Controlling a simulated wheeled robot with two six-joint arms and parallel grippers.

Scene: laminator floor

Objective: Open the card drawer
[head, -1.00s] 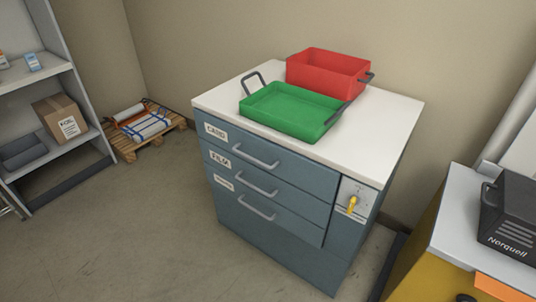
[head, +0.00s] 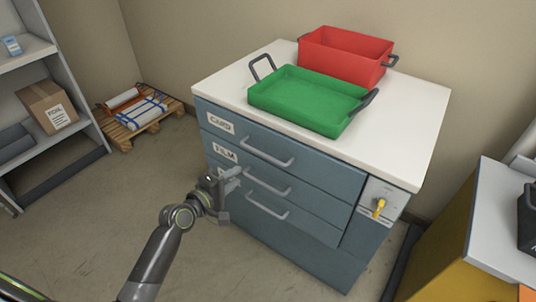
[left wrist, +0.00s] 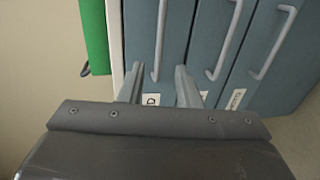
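The card drawer (head: 320,176) is the top drawer of a blue-grey cabinet and looks shut. It has a CARD label (head: 221,123) and a grey bar handle (head: 266,153). My left gripper (head: 232,173) is in front of the cabinet's left side, below and left of that handle, and covers the third drawer's label. In the left wrist view my left gripper (left wrist: 158,85) is open and empty, its fingers pointing at the drawer fronts. The card drawer's handle (left wrist: 160,40) shows beyond and between the fingertips, apart from them. My right gripper is not in view.
The FILM drawer (head: 305,192) and a third drawer sit below, with similar handles. Green (head: 306,101) and red (head: 345,56) trays stand on top. A yellow cabinet (head: 440,245) stands at right. Floor in front is clear.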

